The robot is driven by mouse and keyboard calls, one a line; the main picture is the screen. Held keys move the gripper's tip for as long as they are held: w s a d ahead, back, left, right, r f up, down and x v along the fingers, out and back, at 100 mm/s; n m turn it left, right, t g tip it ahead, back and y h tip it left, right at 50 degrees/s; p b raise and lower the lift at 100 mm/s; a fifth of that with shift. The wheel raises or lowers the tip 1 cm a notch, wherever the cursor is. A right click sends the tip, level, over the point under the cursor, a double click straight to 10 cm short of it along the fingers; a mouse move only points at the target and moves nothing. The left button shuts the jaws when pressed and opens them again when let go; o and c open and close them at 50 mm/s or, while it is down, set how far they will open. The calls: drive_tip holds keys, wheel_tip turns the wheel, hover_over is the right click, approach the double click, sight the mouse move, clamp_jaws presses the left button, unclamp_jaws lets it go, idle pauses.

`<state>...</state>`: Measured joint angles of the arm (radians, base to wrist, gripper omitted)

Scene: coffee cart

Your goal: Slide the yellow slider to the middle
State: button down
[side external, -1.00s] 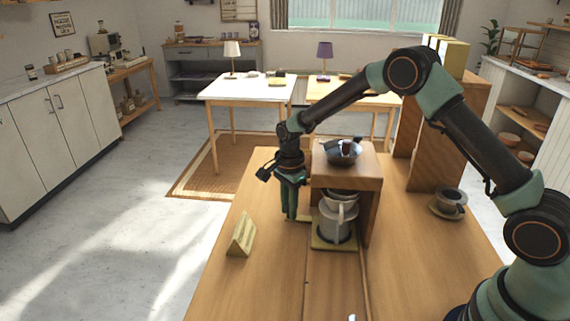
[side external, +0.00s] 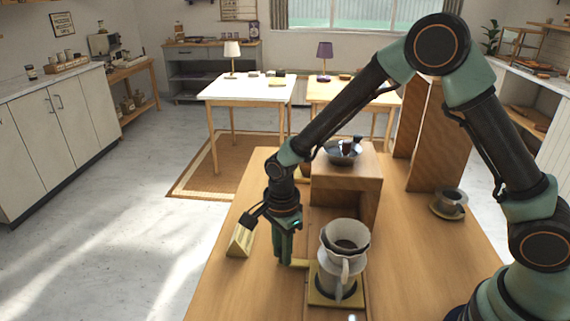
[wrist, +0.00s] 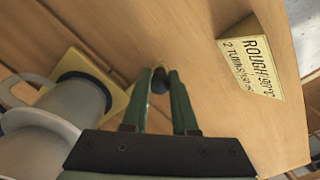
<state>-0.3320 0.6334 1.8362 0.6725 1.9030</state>
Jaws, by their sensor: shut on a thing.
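The yellow slider (side external: 318,298) is a flat plate on the wooden counter, with a short handle on its left side. It bears a pot (side external: 334,275) with a white dripper (side external: 346,240) on top, both upright. The slider stands in front of the wooden stand, clear of its shelf. My gripper (side external: 285,262) points down at the slider's left, shut on the handle. In the wrist view, a dark knob (wrist: 158,84) sits between the fingers, and the yellow slider (wrist: 118,95) shows to the left.
The wooden stand (side external: 345,190) with a metal bowl (side external: 343,151) is behind the slider. A lettered card (side external: 240,240) stands left of my gripper, close to it. A cup on a saucer (side external: 448,213) is at the right. The counter's front left is clear.

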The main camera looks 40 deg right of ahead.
drive_tip(key=c, duration=0.7)
unclamp_jaws()
wheel_tip(320, 180, up, 12)
drive_tip(key=shift+r, duration=0.1)
